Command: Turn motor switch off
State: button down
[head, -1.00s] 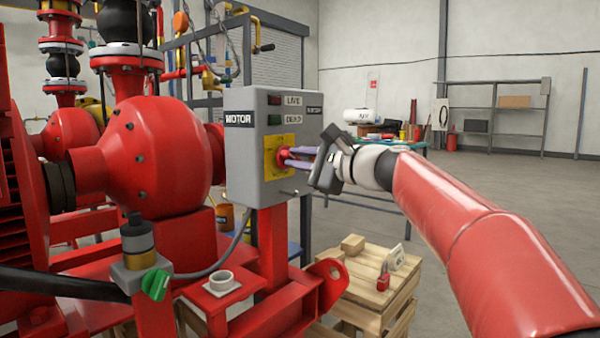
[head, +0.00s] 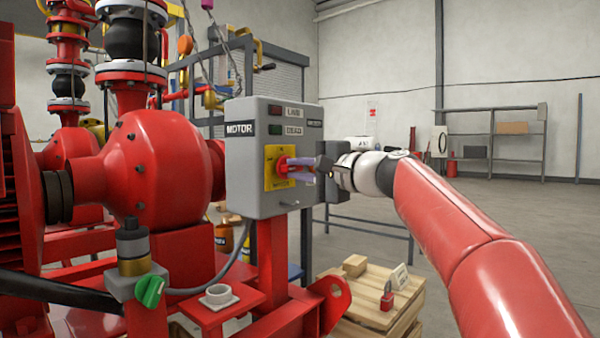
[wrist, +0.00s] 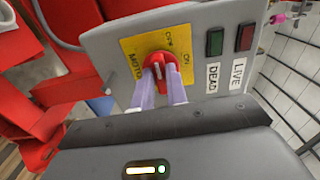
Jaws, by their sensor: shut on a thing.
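The motor switch is a red rotary knob (head: 283,163) on a yellow plate (head: 270,182), on the front of the grey MOTOR box (head: 250,200). My gripper (head: 292,168) reaches in from the right, its pale purple fingers on the knob. In the wrist view, the fingers (wrist: 161,80) close on either side of the red knob (wrist: 158,62). The plate's OFF and ON marks show beside the knob there. The fingers cover part of the knob, so I cannot tell its exact setting. The red LIVE lamp (wrist: 245,37) and green DEAD lamp (wrist: 214,42) both look dark.
A wooden crate (head: 385,318) with a red padlock (head: 387,297) and a tag stands below my arm. Red pump casing (head: 150,170) fills the left. A green-knobbed valve (head: 150,290) is at front left. The floor at right is open.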

jog(key=shift+f, duration=0.1)
jog(key=c, duration=1.4)
grip_release()
jog(key=v, duration=0.7)
jog(key=shift+s+d, duration=0.25)
jog(key=shift+d, duration=0.05)
